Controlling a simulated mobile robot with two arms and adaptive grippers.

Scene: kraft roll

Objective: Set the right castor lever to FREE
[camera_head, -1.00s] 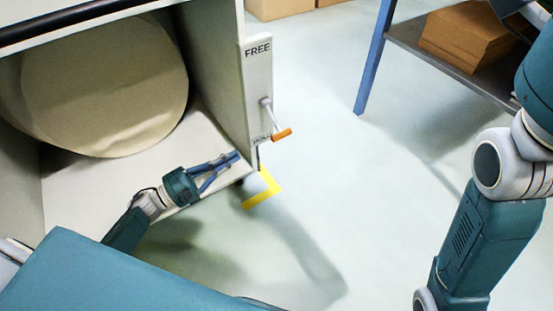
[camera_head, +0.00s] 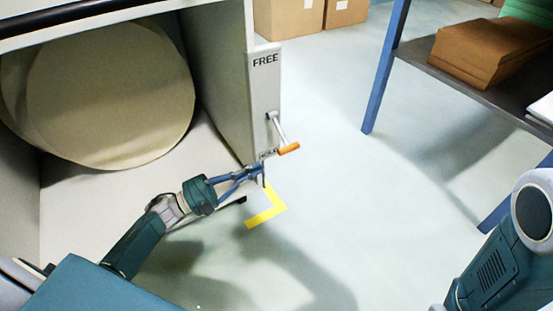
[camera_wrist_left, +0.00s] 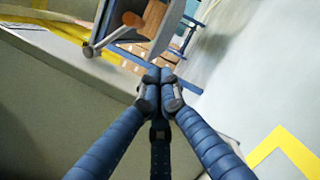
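The castor lever (camera_head: 278,128) is on the light grey panel (camera_head: 264,85) at the cabinet's right front edge. Its metal rod slants down from the pivot to an orange grip (camera_head: 288,148), beside the lower HOLD label (camera_head: 267,154). The FREE label (camera_head: 265,60) is at the panel's top. My left gripper (camera_head: 262,170), with blue fingers, is just below the panel's lower end and the grip, apart from the grip. In the left wrist view its fingertips (camera_wrist_left: 160,75) meet with nothing visible between them; the orange grip (camera_wrist_left: 146,20) is beyond them. My right gripper is out of view.
A pale roll (camera_head: 110,95) lies inside the cabinet. A yellow corner mark (camera_head: 266,217) is on the floor below the gripper. A blue-legged shelf (camera_head: 385,65) with brown stacks stands at right. Floor between cabinet and shelf is clear.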

